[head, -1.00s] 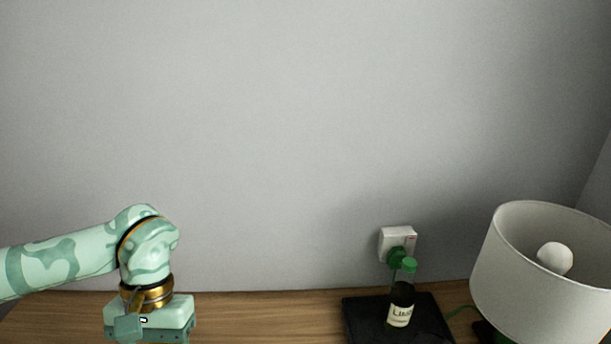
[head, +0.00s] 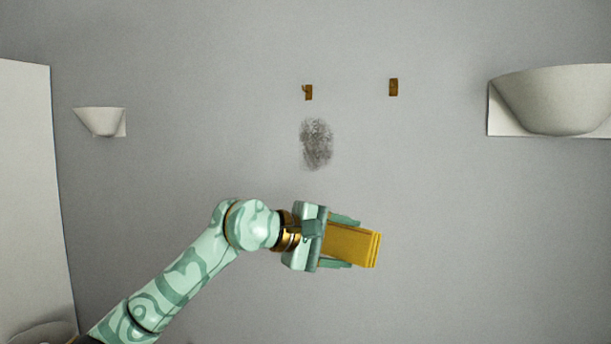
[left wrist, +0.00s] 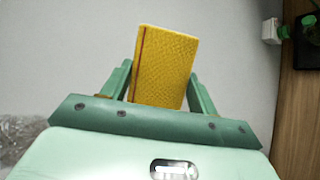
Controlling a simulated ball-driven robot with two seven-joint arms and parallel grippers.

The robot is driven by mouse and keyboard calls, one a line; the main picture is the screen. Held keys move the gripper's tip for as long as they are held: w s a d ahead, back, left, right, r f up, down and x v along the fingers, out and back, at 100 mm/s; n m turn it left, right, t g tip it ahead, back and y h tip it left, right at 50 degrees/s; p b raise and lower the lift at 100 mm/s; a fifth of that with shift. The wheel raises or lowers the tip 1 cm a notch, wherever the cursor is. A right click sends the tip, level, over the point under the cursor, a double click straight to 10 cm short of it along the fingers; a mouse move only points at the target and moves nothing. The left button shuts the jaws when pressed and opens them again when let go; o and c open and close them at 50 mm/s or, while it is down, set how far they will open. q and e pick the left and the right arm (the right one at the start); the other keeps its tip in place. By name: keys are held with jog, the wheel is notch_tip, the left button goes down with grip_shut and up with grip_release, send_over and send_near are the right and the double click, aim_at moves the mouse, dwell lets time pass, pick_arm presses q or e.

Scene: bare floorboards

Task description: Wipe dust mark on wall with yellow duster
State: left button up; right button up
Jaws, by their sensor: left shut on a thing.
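The dust mark (head: 316,144) is a dark grey oval smudge on the grey wall (head: 200,60), near the middle of the head view. My left gripper (head: 352,244) is shut on the yellow duster (head: 367,248), a block-like pad that sticks out to the right beyond the fingers. In the head view the duster is below and right of the mark, and does not overlap it. The left wrist view shows the duster (left wrist: 165,67) between the two fingers, with a dark red line along one edge. Whether it touches the wall is unclear. My right gripper is out of view.
Two brass fittings (head: 308,92) (head: 394,87) are on the wall above the mark. White wall lamps are at left (head: 100,120) and right (head: 555,100). A pale panel (head: 30,180) stands at far left. The wrist view shows a white socket (left wrist: 270,30) and wooden surface (left wrist: 298,130).

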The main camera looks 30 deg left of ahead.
pick_arm(q)
jog(key=w+a+r+n+t+y+p, duration=0.1)
jog(key=a+r+t+y+p, duration=0.2)
jog(key=r, duration=0.9)
jog(key=t+p, duration=0.2)
jog(key=p, duration=0.1)
send_near(335, 137)
jog(key=s+d, duration=0.2)
jog(key=shift+n, duration=0.4)
jog(key=w+p, duration=0.3)
jog(key=w, duration=0.3)
jog(key=shift+d+f, duration=0.1)
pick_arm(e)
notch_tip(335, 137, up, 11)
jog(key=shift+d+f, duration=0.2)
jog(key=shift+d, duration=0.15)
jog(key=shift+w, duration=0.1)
pick_arm(q)
jog(key=shift+w+p, duration=0.6)
jog(key=shift+w, duration=0.3)
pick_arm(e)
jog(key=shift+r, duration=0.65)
